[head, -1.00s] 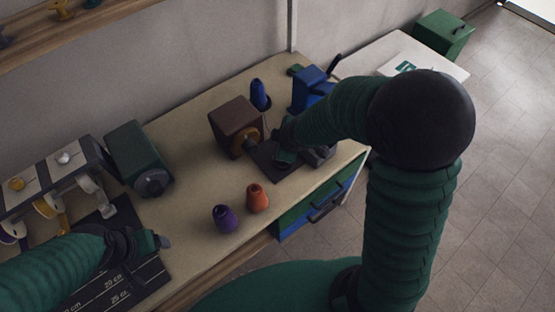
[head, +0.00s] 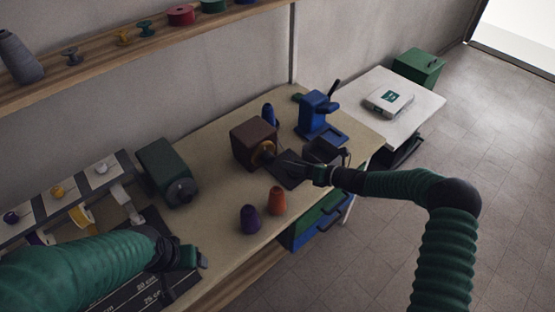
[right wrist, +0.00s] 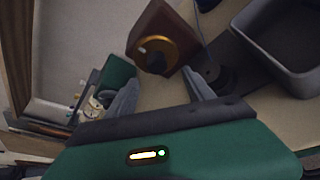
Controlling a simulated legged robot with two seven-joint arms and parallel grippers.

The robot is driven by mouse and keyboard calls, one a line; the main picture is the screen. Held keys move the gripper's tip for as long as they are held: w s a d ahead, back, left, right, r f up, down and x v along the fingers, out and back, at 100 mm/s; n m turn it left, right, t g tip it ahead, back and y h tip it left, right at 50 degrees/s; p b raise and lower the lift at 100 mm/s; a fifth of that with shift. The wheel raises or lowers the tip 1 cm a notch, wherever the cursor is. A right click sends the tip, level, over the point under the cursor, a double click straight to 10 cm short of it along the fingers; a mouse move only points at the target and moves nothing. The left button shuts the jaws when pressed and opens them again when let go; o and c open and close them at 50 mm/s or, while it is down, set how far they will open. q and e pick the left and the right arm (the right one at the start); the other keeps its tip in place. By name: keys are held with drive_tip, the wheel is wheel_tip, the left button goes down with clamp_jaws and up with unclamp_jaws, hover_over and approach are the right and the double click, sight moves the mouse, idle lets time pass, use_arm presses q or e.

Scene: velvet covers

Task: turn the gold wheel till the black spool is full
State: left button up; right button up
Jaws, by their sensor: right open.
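The gold wheel (head: 264,150) is on the face of a dark brown box (head: 250,138) on the bench. In the right wrist view the gold wheel (right wrist: 172,48) has a dark middle and a small pale mark. My right gripper (head: 290,164) is just right of the wheel in the head view. In the right wrist view its fingers (right wrist: 160,92) are apart, with nothing between them, and the wheel lies beyond them. A dark round part (right wrist: 220,78) beside the box may be the black spool; its fill cannot be told. My left gripper (head: 200,260) is over the dark ruled mat, its fingers unclear.
A purple cone (head: 250,219) and an orange cone (head: 277,200) stand near the front edge. A blue cone (head: 269,115) stands behind the box. A dark open tray (head: 322,150) and a blue lever device (head: 318,115) are to the right. A green motor-like unit (head: 165,170) is left.

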sight(272, 160)
drive_tip(key=x, duration=0.8)
drive_tip(key=shift+s+a+r, duration=0.2)
drive_tip(key=shift+s+a, duration=0.05)
drive_tip(key=shift+a, duration=0.3)
drive_tip(key=shift+w+f, duration=0.2)
drive_tip(key=shift+w, duration=0.1)
drive_tip(key=shift+w+d, duration=0.15)
drive_tip(key=shift+d, duration=0.2)
drive_tip(key=shift+c, duration=0.5)
drive_tip(key=shift+a, duration=0.5)
drive_tip(key=c, duration=1.2)
use_arm(q)
drive_tip(key=shift+s+a+r, duration=0.15)
drive_tip(key=shift+a+r, duration=0.05)
drive_tip(key=shift+a, duration=0.2)
use_arm(e)
drive_tip(key=shift+d+f, duration=0.1)
drive_tip(key=shift+d, duration=0.05)
clamp_jaws()
